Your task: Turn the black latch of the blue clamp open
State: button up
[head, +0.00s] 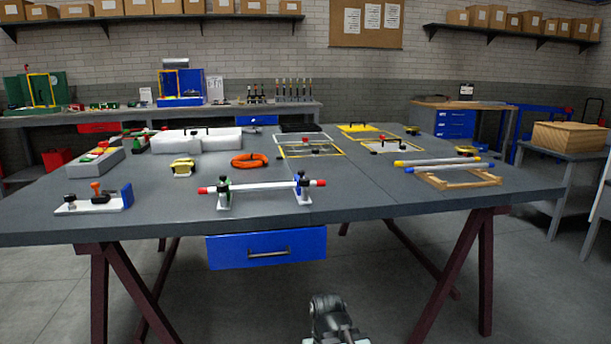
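The blue clamp (303,189) stands near the front edge of the table, at the right end of a white bar (262,186) with red ends. A small black latch (301,175) shows at its top; its exact angle is too small to tell. A green clamp (223,194) with a dark top holds the bar's left end. A dark grey part of my arm (328,312) shows at the bottom centre, in front of the table and below its top, well apart from the clamp. The fingers of my gripper cannot be made out.
The grey table (380,206) has a blue drawer (266,248) under its front edge. A white plate with a blue block (127,195) lies to the left, an orange ring (250,160) behind the bar, and a wooden frame (458,180) to the right. Floor in front is clear.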

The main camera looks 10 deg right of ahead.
aim_at(304, 182)
jog(key=k, duration=1.25)
jog(key=u, duration=0.3)
jog(key=i, duration=0.6)
jog(key=u, duration=1.05)
jog(key=i, duration=1.6)
jog(key=z, duration=0.25)
